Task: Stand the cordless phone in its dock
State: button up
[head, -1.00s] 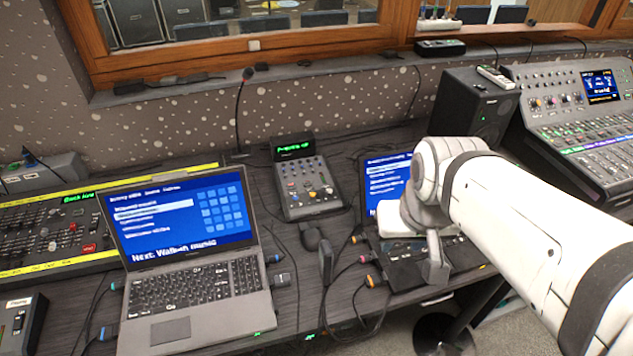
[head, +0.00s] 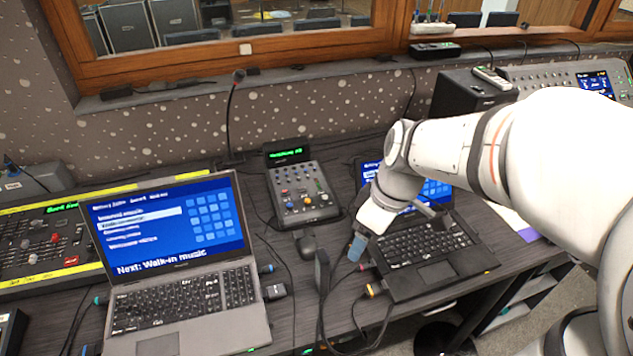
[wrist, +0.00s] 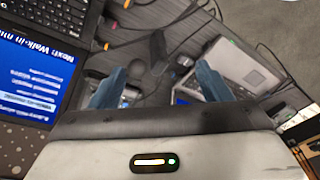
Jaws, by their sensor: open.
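My gripper (head: 357,247) is above the desk, near the left edge of the right laptop, pointing down. In the wrist view its two blue fingers (wrist: 160,88) are spread apart with nothing held between them. A slim light handset with buttons (head: 493,78), perhaps the cordless phone, lies flat on the black speaker at the right. It is far from my gripper. A dark upright piece (head: 321,270) stands on the desk just left of my gripper; it also shows in the wrist view (wrist: 158,47). I cannot tell whether it is the dock.
A laptop (head: 190,318) is open at the left, another (head: 425,250) below my arm. A small fader controller (head: 302,192), mouse (head: 306,243) and thin microphone (head: 232,115) stand between. Cables cross the desk's front. The speaker (head: 455,95) is partly behind my arm.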

aim_at(318, 272)
jog(key=w+a+f+n, duration=0.2)
jog(key=f+n, duration=0.1)
jog(key=f, duration=0.3)
jog(key=w+a+f+n+g+y+b, duration=0.1)
jog(key=w+a+f+n, duration=0.1)
jog(key=f, duration=0.4)
jog(key=w+a+f+n+g+y+b, duration=0.1)
jog(key=a+f+n, duration=0.3)
jog(key=f+n, duration=0.1)
jog(key=shift+w+f+n, duration=0.4)
jog(key=shift+f, duration=0.05)
jog(key=shift+c, duration=0.3)
jog(key=shift+r, duration=0.1)
jog(key=c, duration=1.1)
